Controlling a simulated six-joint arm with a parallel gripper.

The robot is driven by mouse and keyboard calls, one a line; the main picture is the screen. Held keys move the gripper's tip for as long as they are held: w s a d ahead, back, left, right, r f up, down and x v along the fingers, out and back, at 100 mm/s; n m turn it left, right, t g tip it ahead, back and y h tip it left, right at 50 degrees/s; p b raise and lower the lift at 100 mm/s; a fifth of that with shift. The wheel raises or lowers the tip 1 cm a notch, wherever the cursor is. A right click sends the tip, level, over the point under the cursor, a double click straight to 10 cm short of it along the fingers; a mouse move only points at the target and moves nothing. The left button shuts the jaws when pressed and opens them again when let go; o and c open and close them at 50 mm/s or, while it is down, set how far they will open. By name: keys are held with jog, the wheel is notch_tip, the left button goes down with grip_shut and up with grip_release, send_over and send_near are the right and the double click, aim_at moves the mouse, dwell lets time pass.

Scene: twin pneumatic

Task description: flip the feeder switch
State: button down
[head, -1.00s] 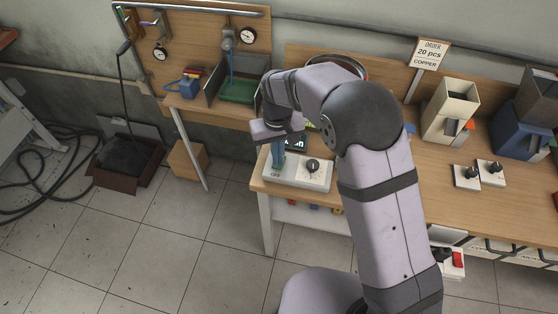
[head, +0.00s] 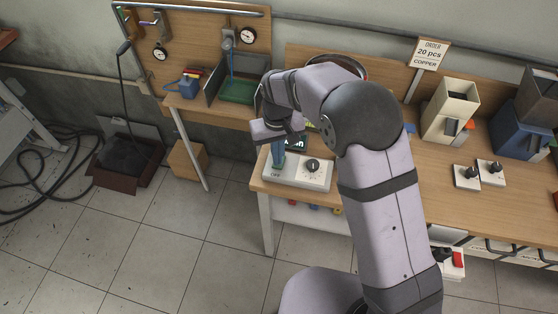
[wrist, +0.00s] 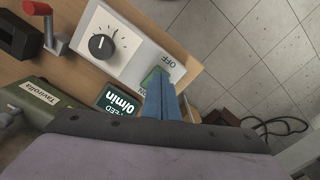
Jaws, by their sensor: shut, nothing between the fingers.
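The feeder control box (head: 322,181) is a pale grey box at the front left corner of the wooden bench. It carries a green switch (wrist: 149,80) with OFF and ON labels beside it. My gripper (head: 277,165) points down at the switch end of the box. In the wrist view its blue fingers (wrist: 158,84) are shut together and empty, with the tips at the switch and covering part of it. I cannot tell whether they touch it or which way it is tipped. A black dial (wrist: 102,46) sits on the same box.
A dark display (wrist: 122,102) and a green box labelled Tavirolla (wrist: 42,105) are close to the fingers. A red-knobbed lever (wrist: 38,9) stands beyond the dial. The bench edge drops to the tiled floor (wrist: 235,50), which is clear near the box.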

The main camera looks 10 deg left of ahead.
jog(key=shift+f+b, duration=0.45)
jog(key=shift+f, duration=0.45)
dwell(0.3)
jog(key=shift+r, duration=0.15)
jog(key=shift+r+p, duration=2.9)
jog(key=shift+r, duration=0.5)
